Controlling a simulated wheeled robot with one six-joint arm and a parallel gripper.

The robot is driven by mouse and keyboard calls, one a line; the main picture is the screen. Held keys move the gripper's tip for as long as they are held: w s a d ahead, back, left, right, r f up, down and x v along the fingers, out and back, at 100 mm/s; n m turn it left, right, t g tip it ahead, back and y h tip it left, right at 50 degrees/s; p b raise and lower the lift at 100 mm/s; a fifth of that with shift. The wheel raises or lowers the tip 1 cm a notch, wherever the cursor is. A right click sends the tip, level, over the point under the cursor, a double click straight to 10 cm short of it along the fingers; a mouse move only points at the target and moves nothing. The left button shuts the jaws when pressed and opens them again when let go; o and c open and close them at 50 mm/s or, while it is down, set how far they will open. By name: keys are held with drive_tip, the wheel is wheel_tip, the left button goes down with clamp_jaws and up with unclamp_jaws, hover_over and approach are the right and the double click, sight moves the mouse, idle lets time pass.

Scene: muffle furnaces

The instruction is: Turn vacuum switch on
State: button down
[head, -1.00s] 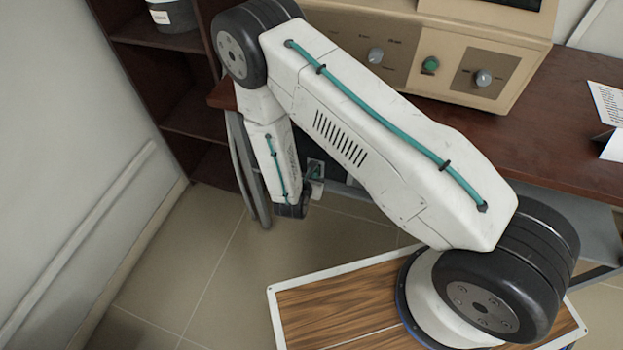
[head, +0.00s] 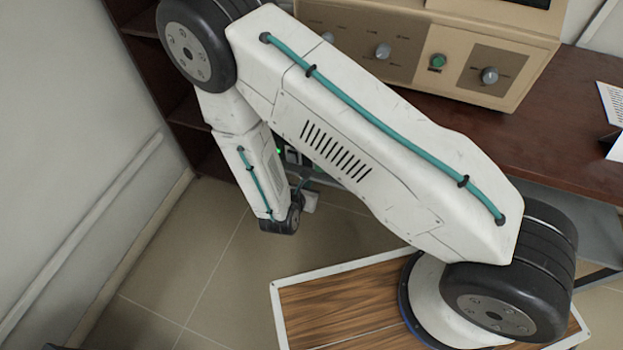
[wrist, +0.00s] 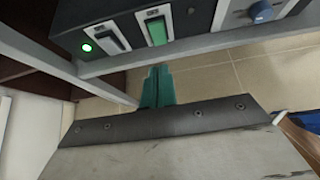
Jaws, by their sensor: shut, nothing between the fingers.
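A dark control panel (wrist: 75,42) shows at the top of the wrist view. It carries a lit green lamp (wrist: 87,47), a dark rocker switch (wrist: 109,36), a green rocker switch (wrist: 156,29) and a blue knob (wrist: 261,12). No label shows which one is the vacuum switch. My gripper (wrist: 157,72) is shut and empty, with its teal fingertips just below the green rocker in the picture; I cannot tell if they touch anything. In the head view, my arm covers most of the panel, and the green lamp (head: 279,151) shows beside it.
A grey rail (wrist: 200,45) runs in front of the panel's lower edge. A beige furnace (head: 440,50) with knobs and a green button stands on the brown table (head: 560,120). A dark shelf (head: 140,45) is at the left. The tiled floor (head: 200,250) is clear.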

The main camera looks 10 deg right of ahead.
drive_tip(key=shift+v, duration=1.75)
drive_tip(key=shift+d, duration=0.1)
drive_tip(key=s+d+r+m+g+h, duration=0.35)
drive_tip(key=d+r+m, duration=0.3)
drive_tip(key=r, duration=0.45)
drive_tip(key=s+d+r+m+g+h, duration=0.25)
drive_tip(key=d+r+m+g, duration=0.25)
drive_tip(key=r+m, duration=0.45)
drive_tip(key=s+d+r+m+y, duration=0.2)
drive_tip(key=s+r+m+y, duration=0.4)
drive_tip(key=r, duration=0.6)
drive_tip(key=s+d+r+m+y, duration=0.3)
drive_tip(key=s+r+m+y, duration=0.3)
drive_tip(key=r, duration=0.6)
drive_tip(key=s+m, duration=0.1)
drive_tip(key=s, duration=0.1)
drive_tip(key=shift+s+d+r+t, duration=0.15)
drive_tip(key=shift+s+t, duration=0.15)
drive_tip(key=shift+t, duration=0.05)
